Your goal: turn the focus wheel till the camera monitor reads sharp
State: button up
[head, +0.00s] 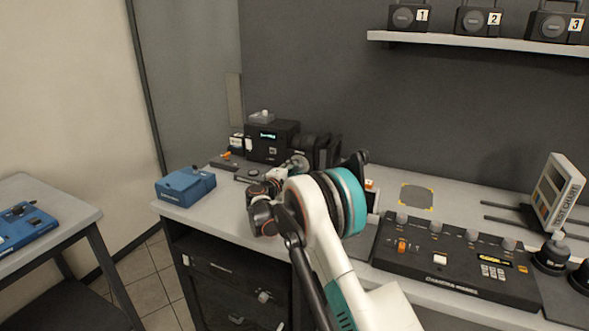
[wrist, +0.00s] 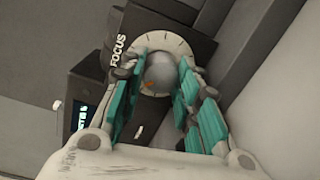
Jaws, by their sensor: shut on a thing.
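The focus wheel shows in the wrist view as a round grey knob (wrist: 159,70) with an orange mark, on a pale tick-marked dial beside the word FOCUS. My gripper (wrist: 163,78) has its teal-padded fingers on both sides of the knob and is shut on it. The black camera (head: 259,150) stands at the back of the bench in the head view, and its small lit monitor (head: 268,135) shows teal text too small to read. The monitor also shows partly in the wrist view (wrist: 82,116), cut by my gripper. In the head view my arm hides part of the wheel area.
A blue box (head: 185,186) sits at the bench's left corner. A black console (head: 455,262) with knobs and a test chart (head: 558,193) stand to the right. A shelf (head: 480,41) above carries several numbered black units. A side table (head: 62,205) stands at far left.

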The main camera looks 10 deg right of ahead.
jog(key=shift+m, duration=0.8)
jog(key=o, duration=1.1)
jog(key=shift+c, duration=0.2)
jog(key=shift+s+a, duration=0.1)
jog(key=v, duration=1.1)
jog(key=shift+s+a, duration=0.2)
jog(key=shift+s, duration=0.15)
